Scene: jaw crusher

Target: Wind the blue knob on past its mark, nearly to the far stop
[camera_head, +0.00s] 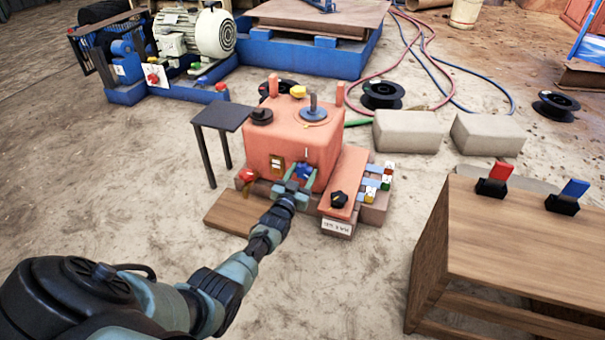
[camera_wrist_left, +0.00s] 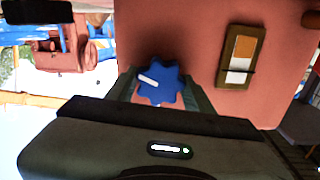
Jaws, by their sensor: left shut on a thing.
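The blue knob (camera_head: 304,171) sits low on the front face of the orange-red machine box (camera_head: 290,137). In the left wrist view the blue knob (camera_wrist_left: 159,83) has a lobed rim and a white pointer line aimed to the upper left. My left gripper (camera_head: 297,181) reaches it from the front, and in the left wrist view its fingers (camera_wrist_left: 158,92) lie on both sides of the knob, shut on it. The knob's mark and its far stop cannot be made out. My right gripper is not in view.
A red knob (camera_head: 247,175) is left of the blue one. A black knob (camera_head: 339,199) and several coloured switches (camera_head: 376,182) stand to the right. A wooden bench (camera_head: 520,240) with red and blue levers fills the lower right. A dark side plate (camera_head: 221,117) stands at left.

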